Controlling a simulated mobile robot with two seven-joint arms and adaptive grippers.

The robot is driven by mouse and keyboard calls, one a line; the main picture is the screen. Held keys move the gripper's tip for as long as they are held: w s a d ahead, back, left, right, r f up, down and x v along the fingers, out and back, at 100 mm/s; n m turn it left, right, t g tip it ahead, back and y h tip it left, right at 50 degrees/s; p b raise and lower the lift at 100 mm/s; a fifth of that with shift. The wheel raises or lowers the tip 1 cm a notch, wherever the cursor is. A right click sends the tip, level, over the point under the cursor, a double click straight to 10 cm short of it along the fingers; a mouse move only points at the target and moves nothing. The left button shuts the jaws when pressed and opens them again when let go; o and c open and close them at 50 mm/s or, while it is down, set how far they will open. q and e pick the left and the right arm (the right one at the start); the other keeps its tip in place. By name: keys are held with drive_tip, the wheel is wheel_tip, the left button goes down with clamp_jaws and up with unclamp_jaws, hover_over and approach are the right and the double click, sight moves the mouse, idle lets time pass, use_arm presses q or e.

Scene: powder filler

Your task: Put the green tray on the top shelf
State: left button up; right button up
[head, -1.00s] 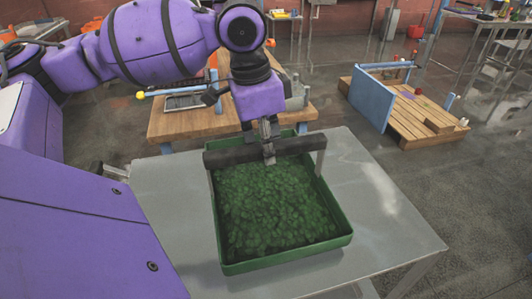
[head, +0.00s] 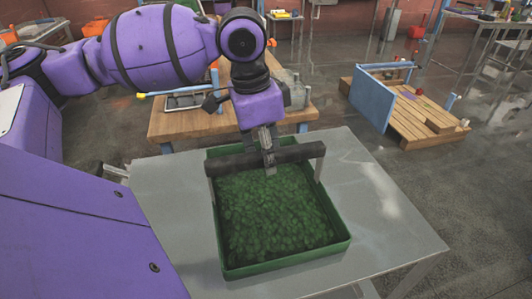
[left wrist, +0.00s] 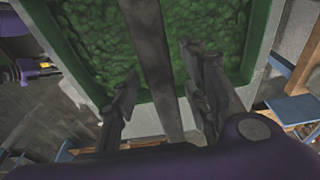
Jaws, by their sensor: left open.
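The green tray (head: 290,258), with a leafy green filling, rests on the grey metal table in the head view. It also shows in the left wrist view (left wrist: 255,45). A dark handle bar (head: 225,159) spans it on two grey uprights. My left gripper (head: 269,166) is over the middle of the bar, pointing down. In the left wrist view the bar (left wrist: 150,45) runs between the open fingers of my left gripper (left wrist: 160,88), with gaps beside it. My right gripper is in neither view.
The grey table (head: 390,225) has free room right and left of the tray. Behind it stands a wooden workbench (head: 190,123) with items on it. A wooden platform with a blue side panel (head: 370,103) is on the floor at the back right.

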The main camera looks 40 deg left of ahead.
use_arm(q)
wheel_tip(320, 180, up, 12)
drive_tip(key=s+a+p, duration=0.1)
drive_tip(key=shift+s+f, duration=0.15)
drive_tip(key=shift+f, duration=0.1)
drive_tip(key=shift+f, duration=0.1)
idle(0.4)
